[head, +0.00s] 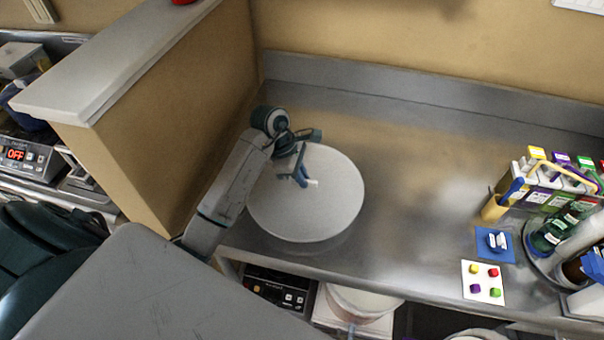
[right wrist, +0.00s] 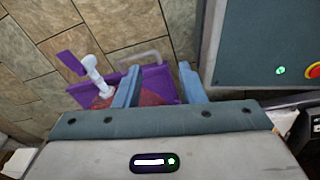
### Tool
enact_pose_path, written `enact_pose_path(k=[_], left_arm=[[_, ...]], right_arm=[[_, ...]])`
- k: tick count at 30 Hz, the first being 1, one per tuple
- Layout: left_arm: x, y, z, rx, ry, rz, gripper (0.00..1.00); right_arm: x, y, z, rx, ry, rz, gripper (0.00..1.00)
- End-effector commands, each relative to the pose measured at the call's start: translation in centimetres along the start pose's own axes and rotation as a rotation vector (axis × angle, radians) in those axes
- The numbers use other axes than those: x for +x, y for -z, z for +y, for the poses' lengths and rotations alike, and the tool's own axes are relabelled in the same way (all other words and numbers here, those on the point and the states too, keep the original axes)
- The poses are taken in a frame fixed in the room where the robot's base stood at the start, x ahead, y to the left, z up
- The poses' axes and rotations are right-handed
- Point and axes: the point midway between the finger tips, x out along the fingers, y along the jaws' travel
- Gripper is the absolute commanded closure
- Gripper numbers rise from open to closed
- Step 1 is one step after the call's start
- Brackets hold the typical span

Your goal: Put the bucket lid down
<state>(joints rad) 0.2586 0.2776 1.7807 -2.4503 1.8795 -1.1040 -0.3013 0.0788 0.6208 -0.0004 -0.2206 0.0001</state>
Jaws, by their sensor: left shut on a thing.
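The bucket lid (head: 330,215) is a large, flat white disc over the left part of the steel counter (head: 410,190). My left gripper (head: 303,180) is above the disc, shut on the lid near its centre; the exact grip is small in the head view. The lid looks close to level. A faint reflection shows under its front edge, but I cannot tell whether it touches the counter. My right gripper (right wrist: 158,85) shows in the right wrist view with its two blue fingers apart and nothing between them.
A tan partition (head: 180,110) stands left of the lid. Counter right of the lid is clear up to a white card with coloured cubes (head: 483,284) and a blue square (head: 495,243). A white bucket (head: 362,303) sits below the front edge. A purple container (right wrist: 150,82) lies beyond my right gripper.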

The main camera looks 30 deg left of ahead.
Motion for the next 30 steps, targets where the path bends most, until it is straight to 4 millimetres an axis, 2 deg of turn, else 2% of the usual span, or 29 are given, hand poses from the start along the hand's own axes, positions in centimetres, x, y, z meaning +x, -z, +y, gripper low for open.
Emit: enact_pose_path(k=[1, 9, 23, 24, 26, 27, 30], left_arm=[[0.1, 0.0, -0.1, 0.000, 0.001, -0.001, 1.00], [0.5, 0.2, 0.0, 0.001, -0.001, -0.001, 1.00], [1.5, 0.6, 0.0, 0.002, -0.002, 0.000, 1.00], [1.4, 0.6, 0.0, 0.001, -0.001, 0.000, 0.84], [1.4, 0.5, 0.0, 0.001, -0.001, 0.000, 0.73], [1.4, 0.6, 0.0, 0.001, -0.001, 0.000, 0.69], [1.4, 0.6, 0.0, 0.001, 0.000, 0.000, 0.69]], right_arm=[[-0.4, 0.1, 0.0, 0.000, 0.000, 0.000, 0.64], [-0.2, 0.1, 0.0, 0.000, 0.000, 0.001, 0.64], [1.3, 0.0, -0.1, 0.000, 0.000, 0.002, 0.64], [1.1, 0.0, -0.1, 0.000, 0.000, 0.002, 0.64], [1.1, 0.0, -0.1, 0.000, 0.000, 0.002, 0.64], [1.1, 0.0, -0.1, 0.000, 0.000, 0.002, 0.64], [1.1, 0.0, 0.0, 0.000, 0.000, 0.002, 0.64]])
